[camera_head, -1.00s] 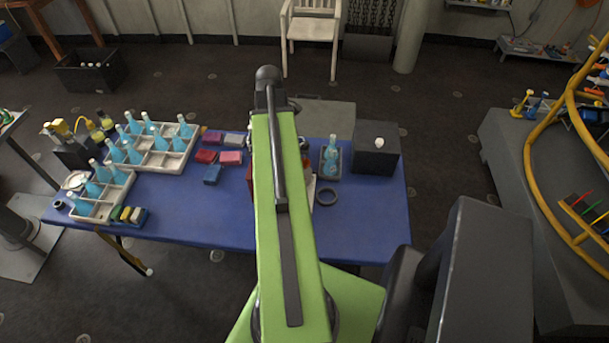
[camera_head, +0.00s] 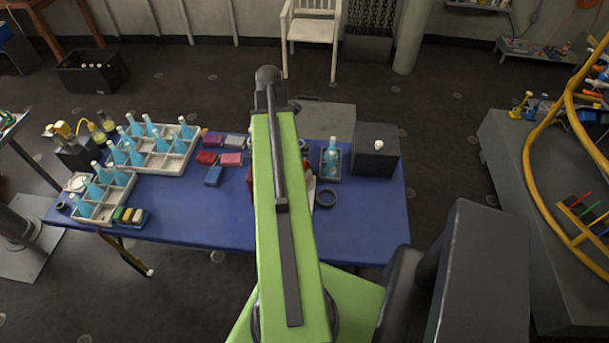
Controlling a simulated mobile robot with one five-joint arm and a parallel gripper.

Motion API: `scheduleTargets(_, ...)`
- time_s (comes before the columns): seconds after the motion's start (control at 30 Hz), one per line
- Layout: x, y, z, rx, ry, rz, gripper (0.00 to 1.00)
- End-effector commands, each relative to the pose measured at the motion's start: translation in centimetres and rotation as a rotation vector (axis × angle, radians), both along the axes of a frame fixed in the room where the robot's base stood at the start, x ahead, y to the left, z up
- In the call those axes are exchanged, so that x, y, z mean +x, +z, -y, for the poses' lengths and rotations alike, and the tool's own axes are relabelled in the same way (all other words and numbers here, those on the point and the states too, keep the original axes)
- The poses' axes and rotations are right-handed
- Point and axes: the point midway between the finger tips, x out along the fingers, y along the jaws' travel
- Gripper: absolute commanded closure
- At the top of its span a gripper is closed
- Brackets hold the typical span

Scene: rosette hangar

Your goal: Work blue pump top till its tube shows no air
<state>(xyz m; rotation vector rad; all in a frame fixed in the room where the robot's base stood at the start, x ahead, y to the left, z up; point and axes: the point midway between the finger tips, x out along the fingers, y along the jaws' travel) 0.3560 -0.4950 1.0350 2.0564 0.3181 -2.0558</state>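I cannot pick out a pump top or its tube for sure. A blue bottle with a pale top (camera_head: 332,157) stands upright in a small grey tray (camera_head: 324,175) at the right part of the blue table. More blue bottles (camera_head: 135,155) with pale tops stand in a large divided tray (camera_head: 170,165) at the left. Others stand in a smaller divided tray (camera_head: 112,205) at the table's left end. My green arm reaches out over the table's middle and hides what lies behind it. My gripper does not show.
A dark box with a white knob (camera_head: 372,160) stands right of the small tray. A dark ring (camera_head: 326,198) lies in front of it. The front of the blue table (camera_head: 200,225) is clear.

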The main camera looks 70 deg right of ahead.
Motion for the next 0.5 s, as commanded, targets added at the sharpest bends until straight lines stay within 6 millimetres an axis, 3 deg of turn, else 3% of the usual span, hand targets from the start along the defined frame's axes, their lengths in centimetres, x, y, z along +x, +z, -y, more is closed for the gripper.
scheduleTargets(0.5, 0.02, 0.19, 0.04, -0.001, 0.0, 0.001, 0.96)
